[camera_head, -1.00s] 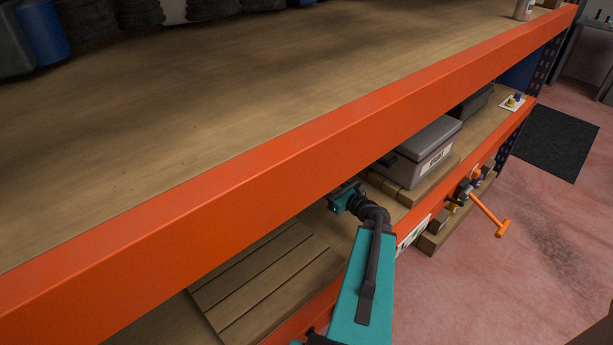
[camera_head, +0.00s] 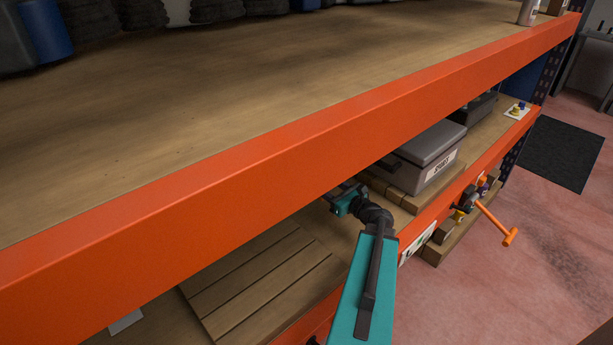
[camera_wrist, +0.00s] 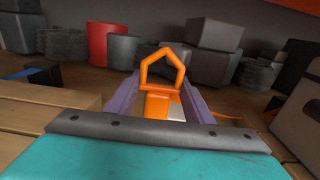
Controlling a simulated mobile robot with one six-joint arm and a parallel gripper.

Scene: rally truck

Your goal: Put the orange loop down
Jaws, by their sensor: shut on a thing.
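The orange loop (camera_wrist: 160,68) is a house-shaped ring on an orange base, standing upright between the fingers of my gripper (camera_wrist: 160,100) in the wrist view. The purple-grey fingers are shut on its lower part. In the head view my teal wrist (camera_head: 346,200) reaches under the orange beam onto the lower shelf, and the fingers and the loop are hidden there. I cannot tell whether the loop touches the shelf.
A grey lidded box (camera_head: 430,158) stands on wooden slats beyond my wrist. A slatted wooden board (camera_head: 265,285) lies nearer. The upper shelf's orange beam (camera_head: 300,160) runs over my arm. Several canisters and grey blocks (camera_wrist: 215,45) stand deeper on the shelf.

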